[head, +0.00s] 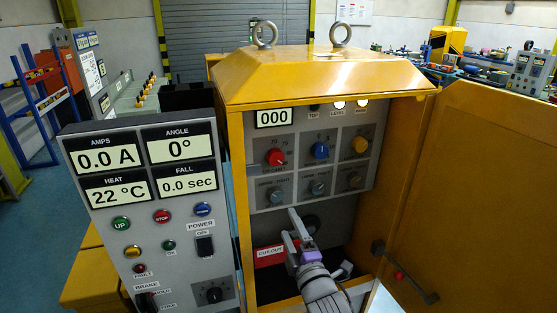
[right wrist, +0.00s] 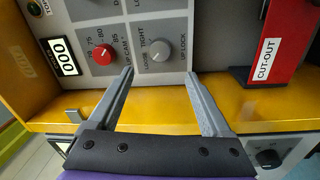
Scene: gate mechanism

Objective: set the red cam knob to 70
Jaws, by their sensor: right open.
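The red cam knob (head: 275,157) is at the upper left of the knob panel inside the yellow cabinet. In the right wrist view the red knob (right wrist: 102,54) sits on a dial marked 75, 80 and 85, labelled UP CAM. Its exact setting is too small to read. Beside it is the grey UP LOCK knob (right wrist: 160,50), marked TIGHT and LOOSE; it sits below the red knob in the head view (head: 275,195). My right gripper (head: 292,226) is below the knobs, open and empty, its fingers (right wrist: 160,76) apart from the red knob. My left gripper is not seen.
Blue (head: 320,150) and yellow (head: 360,145) knobs share the panel. A display (head: 274,117) reads 000. The open cabinet door (head: 480,180) stands right; a grey console (head: 145,200) stands left.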

